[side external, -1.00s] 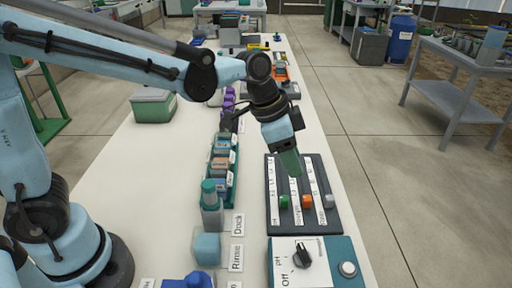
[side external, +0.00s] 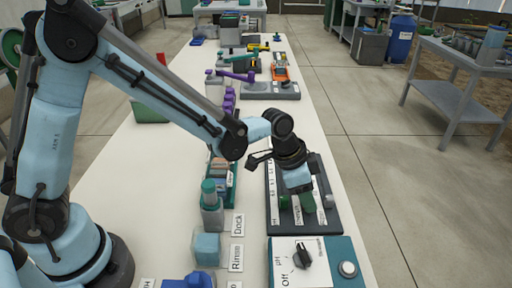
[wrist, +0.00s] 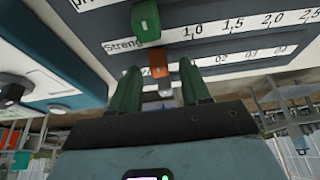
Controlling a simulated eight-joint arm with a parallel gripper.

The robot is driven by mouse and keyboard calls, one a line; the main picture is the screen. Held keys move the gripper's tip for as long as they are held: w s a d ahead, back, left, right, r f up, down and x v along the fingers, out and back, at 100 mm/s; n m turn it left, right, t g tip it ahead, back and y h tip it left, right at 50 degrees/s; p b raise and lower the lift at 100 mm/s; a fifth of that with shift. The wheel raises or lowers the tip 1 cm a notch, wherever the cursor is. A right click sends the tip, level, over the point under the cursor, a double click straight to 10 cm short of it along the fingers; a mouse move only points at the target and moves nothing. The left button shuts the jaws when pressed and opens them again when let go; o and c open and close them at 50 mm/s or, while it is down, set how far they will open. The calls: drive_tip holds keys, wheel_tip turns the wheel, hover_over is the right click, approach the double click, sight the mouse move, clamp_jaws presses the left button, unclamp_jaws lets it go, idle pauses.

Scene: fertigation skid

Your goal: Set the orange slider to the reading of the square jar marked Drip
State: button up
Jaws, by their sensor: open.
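The slider panel (side external: 332,222) is a dark board with white scale strips. In the wrist view the orange slider (wrist: 159,71) shows between the fingertips of my gripper (wrist: 160,82), beyond the green slider (wrist: 145,20). My gripper (side external: 307,205) is open, with green fingers low over the panel; I cannot tell if they touch the slider. In the side view they hide the orange slider, between the green slider (side external: 284,202) and the grey slider (side external: 328,200). The jar marked Drip cannot be picked out; several labelled containers stand in a green rack (side external: 235,185), partly behind my arm.
A control box (side external: 336,252) with a black knob (side external: 302,256) and a round button stands just in front of the panel. A teal-capped bottle (side external: 212,212) and a light blue cube (side external: 207,248) stand left of it.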

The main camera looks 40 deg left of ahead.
clamp_jaws()
idle(0.3)
drive_tip(key=w+a, duration=1.1)
drive_tip(key=shift+w+a, duration=0.35)
unclamp_jaws()
drive_tip(key=v, duration=1.2)
